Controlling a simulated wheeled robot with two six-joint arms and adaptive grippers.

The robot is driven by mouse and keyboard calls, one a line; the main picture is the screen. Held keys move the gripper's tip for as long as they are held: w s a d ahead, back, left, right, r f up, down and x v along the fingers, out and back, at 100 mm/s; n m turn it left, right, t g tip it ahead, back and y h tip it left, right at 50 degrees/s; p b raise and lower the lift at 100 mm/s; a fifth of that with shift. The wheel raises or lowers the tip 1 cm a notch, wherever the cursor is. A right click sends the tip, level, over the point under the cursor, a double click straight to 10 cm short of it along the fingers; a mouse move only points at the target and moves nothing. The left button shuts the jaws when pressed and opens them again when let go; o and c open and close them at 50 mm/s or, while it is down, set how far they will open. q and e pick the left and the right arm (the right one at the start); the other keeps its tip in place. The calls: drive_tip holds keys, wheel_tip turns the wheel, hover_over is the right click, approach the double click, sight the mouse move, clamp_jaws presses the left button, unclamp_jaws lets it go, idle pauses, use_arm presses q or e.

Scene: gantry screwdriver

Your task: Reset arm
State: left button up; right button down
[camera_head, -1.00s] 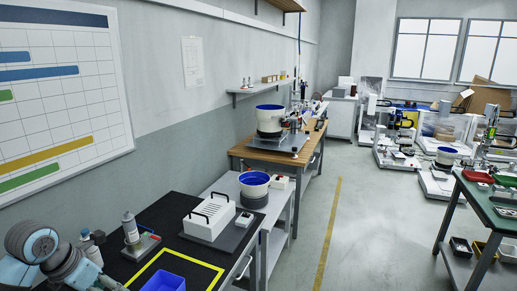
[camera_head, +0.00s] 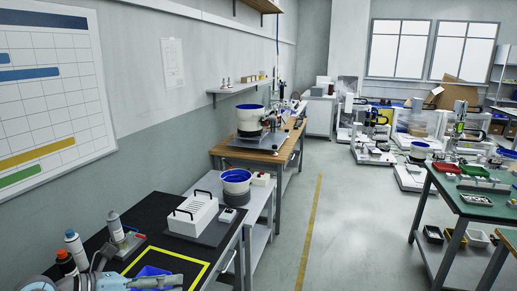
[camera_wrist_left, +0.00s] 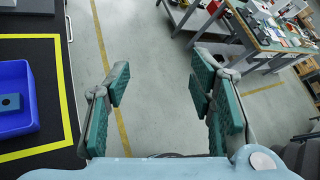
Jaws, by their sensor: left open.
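My left arm (camera_head: 120,282) reaches in low from the left along the bottom edge of the head view, in front of the blue bin (camera_head: 152,272). In the left wrist view my left gripper (camera_wrist_left: 160,85) is open, with its green-padded fingers wide apart and nothing between them. It hangs over open floor to the right of the black bench. My right gripper does not show.
Yellow tape (camera_head: 190,257) frames the bin's spot on the black bench. Bottles (camera_head: 75,246) stand at its left, and a white box with black handles (camera_head: 190,215) stands behind. A green-topped table (camera_head: 470,200) is at right. The floor between (camera_head: 340,230) is clear.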

use_arm(q)
wheel_tip(320, 180, up, 11)
drive_tip(key=s+d+n+t+h, duration=0.1)
drive_tip(key=d+n+t+h, duration=0.1)
drive_tip(key=n+t, duration=1)
drive_tip(key=a+f+n+t+y, duration=0.25)
drive_tip(key=a+n+y, duration=0.45)
drive_tip(key=n+y, duration=0.45)
drive_tip(key=s+a+f+n+g+y, duration=0.35)
drive_tip(key=f+n, duration=0.25)
drive_tip(key=f, duration=0.2)
drive_tip(key=s+a+f+n+g+y, duration=0.2)
drive_tip(key=a+f+n+g, duration=0.1)
drive_tip(key=f+n+g, duration=0.3)
drive_tip(key=s+d+f+n+g+h, duration=0.2)
drive_tip(key=s+d+f+g, duration=0.25)
drive_tip(key=s+f, duration=0.45)
drive_tip(key=s+d+f+n+g+h, duration=0.25)
drive_tip(key=s+f+g, duration=0.25)
drive_tip(key=s+f, duration=0.4)
drive_tip(key=s+f+g+b, duration=0.1)
drive_tip(key=s+f, duration=0.1)
drive_tip(key=f, duration=0.9)
drive_tip(key=s+f+g+b, duration=0.1)
drive_tip(key=s+f, duration=0.1)
drive_tip(key=f, duration=1)
drive_tip(key=s+a+f+b, duration=0.1)
drive_tip(key=s+f, duration=1.1)
drive_tip(key=s, duration=0.1)
drive_tip(key=shift+s+a, duration=0.15)
